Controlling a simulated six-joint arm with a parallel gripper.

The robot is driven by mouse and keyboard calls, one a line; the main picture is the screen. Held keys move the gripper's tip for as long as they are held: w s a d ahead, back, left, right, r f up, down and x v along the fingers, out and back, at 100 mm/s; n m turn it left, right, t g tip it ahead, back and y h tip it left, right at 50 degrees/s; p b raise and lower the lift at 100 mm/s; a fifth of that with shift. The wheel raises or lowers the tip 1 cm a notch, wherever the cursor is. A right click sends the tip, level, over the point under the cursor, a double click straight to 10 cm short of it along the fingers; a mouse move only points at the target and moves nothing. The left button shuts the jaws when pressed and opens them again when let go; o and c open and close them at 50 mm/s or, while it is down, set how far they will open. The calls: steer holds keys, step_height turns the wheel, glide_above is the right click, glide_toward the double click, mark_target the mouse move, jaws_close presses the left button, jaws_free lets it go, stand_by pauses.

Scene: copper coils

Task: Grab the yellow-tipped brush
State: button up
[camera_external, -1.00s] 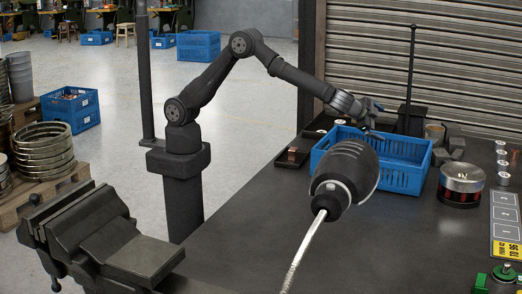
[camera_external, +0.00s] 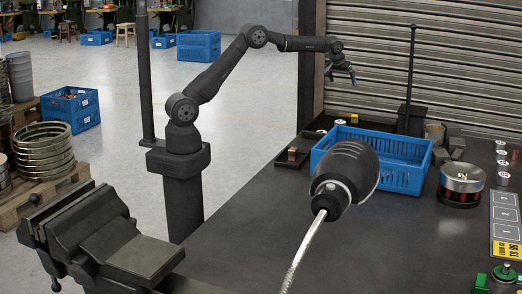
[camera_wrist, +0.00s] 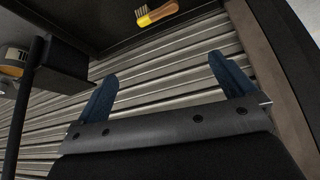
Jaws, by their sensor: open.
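The brush (camera_wrist: 157,13) shows at the top of the wrist view, with a yellow body and tan bristles. It lies on the dark table near the edge beside the shutter. In the external view a small yellow spot (camera_external: 354,117) behind the blue crate is probably the same brush, but it is too small to be certain. My gripper (camera_external: 343,76) is raised above the back of the table, in front of the shutter. In the wrist view its blue fingers (camera_wrist: 163,78) are spread apart with nothing between them, and the brush is beyond the fingertips.
The blue crate (camera_external: 415,183) stands on the table, near a dark post (camera_external: 410,75). The ribbed shutter (camera_external: 465,60) closes off the back. A small tray (camera_external: 291,157) lies left of the crate. A black tool (camera_external: 345,172) hangs in the foreground.

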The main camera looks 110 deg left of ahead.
glide_toward(348, 114)
steer(key=x, duration=0.4)
steer(key=shift+a, duration=0.1)
steer(key=shift+x, duration=3.2)
steer(key=c, duration=0.6)
